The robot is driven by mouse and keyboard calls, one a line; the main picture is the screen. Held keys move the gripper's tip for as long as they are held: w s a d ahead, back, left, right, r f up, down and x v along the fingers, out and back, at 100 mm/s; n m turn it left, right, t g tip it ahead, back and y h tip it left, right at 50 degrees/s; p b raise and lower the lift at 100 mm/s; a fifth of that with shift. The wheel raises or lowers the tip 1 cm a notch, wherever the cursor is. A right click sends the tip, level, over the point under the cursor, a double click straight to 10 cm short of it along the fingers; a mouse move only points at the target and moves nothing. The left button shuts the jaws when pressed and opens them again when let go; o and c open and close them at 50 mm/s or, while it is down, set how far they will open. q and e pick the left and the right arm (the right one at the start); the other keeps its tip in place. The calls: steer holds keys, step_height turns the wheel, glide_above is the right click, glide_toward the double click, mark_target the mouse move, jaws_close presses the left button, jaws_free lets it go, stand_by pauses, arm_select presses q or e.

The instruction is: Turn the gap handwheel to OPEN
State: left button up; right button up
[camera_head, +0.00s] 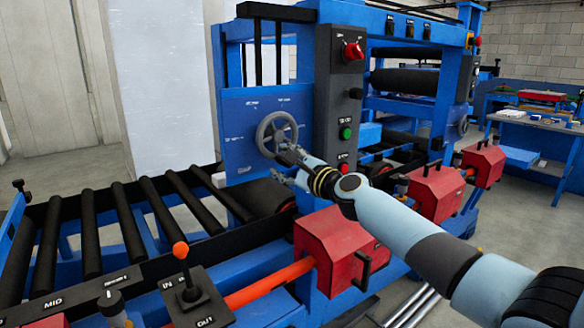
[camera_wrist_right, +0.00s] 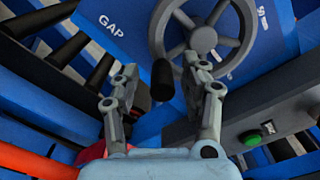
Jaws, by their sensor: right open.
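The grey spoked gap handwheel (camera_head: 278,133) is mounted on a blue panel (camera_head: 238,150) with small white markings, too small to read in the head view. In the right wrist view the handwheel (camera_wrist_right: 203,39) fills the upper middle, with the word GAP on the blue panel to its left. A black handle (camera_wrist_right: 163,79) sticks out from the rim toward the camera. My right gripper (camera_head: 281,165) is open at the wheel's lower edge. In the wrist view my right gripper (camera_wrist_right: 160,68) has one finger on each side of the handle; contact cannot be told. My left gripper is out of view.
A dark control box (camera_head: 341,95) with a red knob and green button stands right of the wheel. Black rollers (camera_head: 130,225) lie to the left. An orange-topped lever (camera_head: 182,265) stands at the front.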

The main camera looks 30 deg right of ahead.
steer(key=s+d, duration=0.1)
steer(key=s, duration=1.1)
steer(key=shift+f, duration=0.2)
